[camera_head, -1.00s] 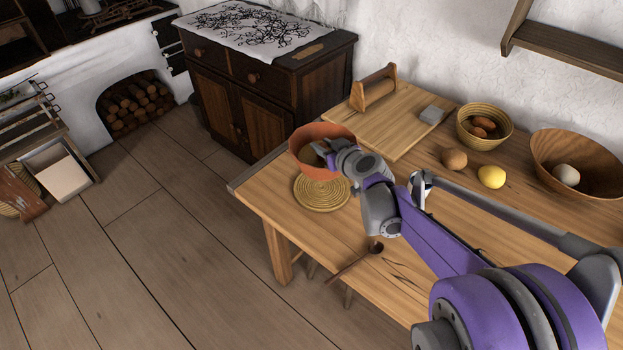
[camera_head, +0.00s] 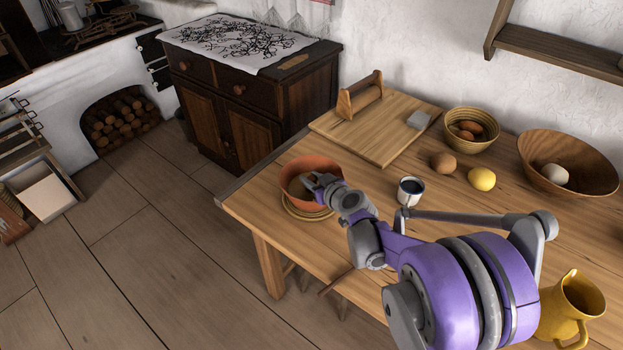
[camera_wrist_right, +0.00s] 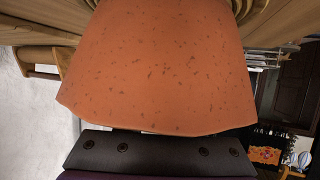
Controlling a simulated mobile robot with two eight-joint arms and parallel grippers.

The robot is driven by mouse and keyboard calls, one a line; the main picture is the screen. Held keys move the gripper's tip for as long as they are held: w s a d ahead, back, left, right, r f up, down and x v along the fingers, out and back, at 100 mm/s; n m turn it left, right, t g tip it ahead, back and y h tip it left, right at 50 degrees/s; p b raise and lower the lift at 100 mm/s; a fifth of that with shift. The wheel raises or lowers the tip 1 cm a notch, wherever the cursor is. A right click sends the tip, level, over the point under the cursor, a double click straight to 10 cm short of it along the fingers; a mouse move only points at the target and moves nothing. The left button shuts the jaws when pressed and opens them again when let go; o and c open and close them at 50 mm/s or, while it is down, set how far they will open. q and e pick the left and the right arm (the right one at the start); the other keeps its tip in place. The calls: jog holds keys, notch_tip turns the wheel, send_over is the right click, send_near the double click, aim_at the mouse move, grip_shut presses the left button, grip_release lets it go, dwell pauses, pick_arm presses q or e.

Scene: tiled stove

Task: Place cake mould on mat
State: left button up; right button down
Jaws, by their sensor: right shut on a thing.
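The cake mould (camera_head: 298,186) is a terracotta-orange round bowl, upright over the round woven mat (camera_head: 306,214) near the left end of the wooden table. Only the mat's front rim shows below the mould. I cannot tell whether the mould touches the mat. My right gripper (camera_head: 316,184) is shut on the mould's near right wall. In the right wrist view the mould (camera_wrist_right: 155,70) fills most of the picture, and part of the coiled mat (camera_wrist_right: 258,12) shows at the top edge. My left gripper is not in view.
A cutting board (camera_head: 365,135), a mug (camera_head: 410,191), an onion (camera_head: 444,163), a lemon (camera_head: 481,179), a small basket (camera_head: 484,120), a large wooden bowl (camera_head: 590,175) and a yellow jug (camera_head: 570,305) stand on the table (camera_head: 262,212). The table's left edge is close to the mat.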

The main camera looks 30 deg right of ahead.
jog(key=shift+f, duration=0.2)
jog(key=c, duration=0.6)
grip_release()
jog(key=shift+r, duration=0.1)
